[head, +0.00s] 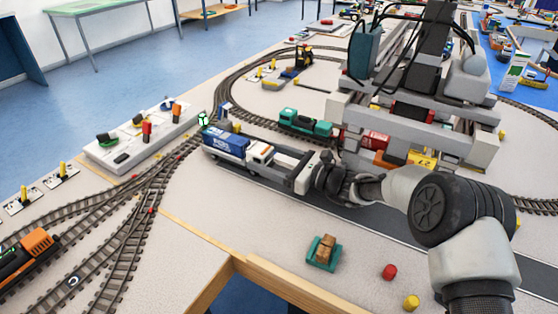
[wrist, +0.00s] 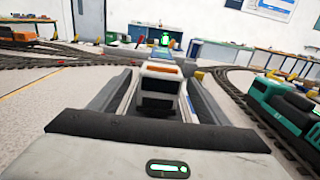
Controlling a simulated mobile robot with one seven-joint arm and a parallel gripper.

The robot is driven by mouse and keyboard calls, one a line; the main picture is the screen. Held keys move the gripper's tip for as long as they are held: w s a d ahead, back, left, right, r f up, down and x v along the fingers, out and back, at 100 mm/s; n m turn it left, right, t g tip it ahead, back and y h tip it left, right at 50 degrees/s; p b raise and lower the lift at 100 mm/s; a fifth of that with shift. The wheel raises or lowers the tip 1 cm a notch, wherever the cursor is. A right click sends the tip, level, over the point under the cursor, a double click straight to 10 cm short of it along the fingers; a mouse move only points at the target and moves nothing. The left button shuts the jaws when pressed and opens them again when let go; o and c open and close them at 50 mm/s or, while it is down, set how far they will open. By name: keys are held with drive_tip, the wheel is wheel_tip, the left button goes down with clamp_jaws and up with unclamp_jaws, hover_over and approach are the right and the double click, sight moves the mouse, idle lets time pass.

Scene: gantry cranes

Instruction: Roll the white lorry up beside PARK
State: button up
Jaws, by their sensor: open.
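The white lorry (head: 259,154) has a white cab and carries a blue container (head: 226,143). It stands on the dark road strip (head: 345,205) in the middle of the table. My gripper (head: 280,161) is open and low behind the cab end. In the wrist view the white cab (wrist: 160,82) shows between my two spread fingers, with a dark windscreen and an orange strip on top. I cannot tell whether either finger touches it. A small green-lit marker (head: 203,119) stands beyond the container. I cannot read the word PARK anywhere.
A green locomotive (head: 305,122) stands on the curved track beside the road. The grey gantry crane (head: 410,130) rises close to my arm. A white platform (head: 140,140) lies left, beyond tracks. A teal tray (head: 323,252) with a brown load sits near the front edge.

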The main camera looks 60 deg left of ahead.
drive_tip(key=shift+x, duration=1.5)
drive_tip(key=c, duration=1.4)
drive_tip(key=shift+o, duration=0.2)
drive_tip(key=shift+v, duration=3.95)
drive_tip(key=o, duration=1.4)
drive_tip(key=shift+c, duration=0.2)
drive_tip(key=p+v, duration=0.3)
drive_tip(key=v, duration=1.4)
drive_tip(key=shift+w+d, duration=0.15)
